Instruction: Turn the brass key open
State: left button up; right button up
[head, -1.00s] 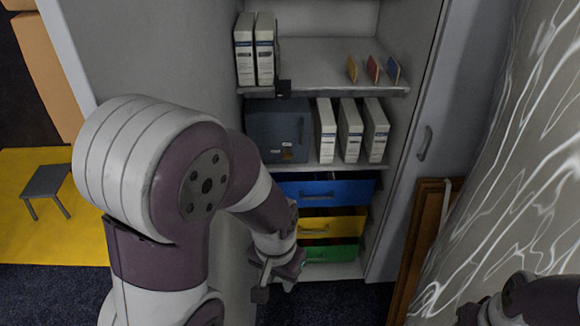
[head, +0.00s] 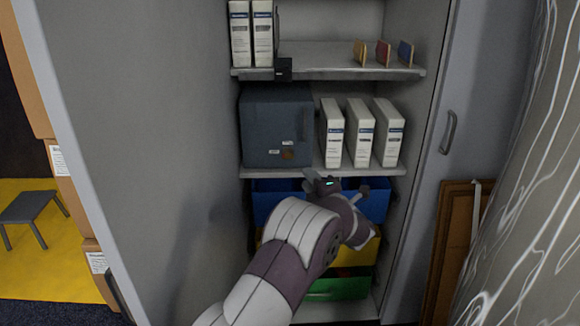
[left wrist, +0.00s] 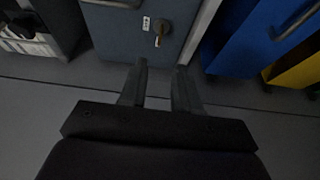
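A blue-grey safe box (head: 262,118) stands on the middle shelf of the cabinet. The small brass key (head: 288,155) sits low on its front, near white labels. In the left wrist view the key (left wrist: 158,36) is just beyond my fingertips, on the dark safe front (left wrist: 112,30). My left gripper (head: 312,178) is just below and right of the key in the head view. In the wrist view the left gripper (left wrist: 160,72) has two fingers apart with nothing between them. It appears not to touch the key. My right gripper is not in view.
White binders (head: 359,133) stand right of the safe. A blue drawer (head: 268,200), a yellow drawer and a green drawer (head: 340,288) lie below, partly hidden by my left arm. The shelf above holds more binders (head: 240,35). A cabinet wall (head: 150,130) stands to the left.

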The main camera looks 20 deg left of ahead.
aim_at(290, 158)
pick_arm(q)
jog(key=b+x, duration=0.1)
jog(key=x, duration=1.1)
jog(key=shift+w+a, duration=0.2)
jog(key=shift+w, duration=0.05)
grip_shut()
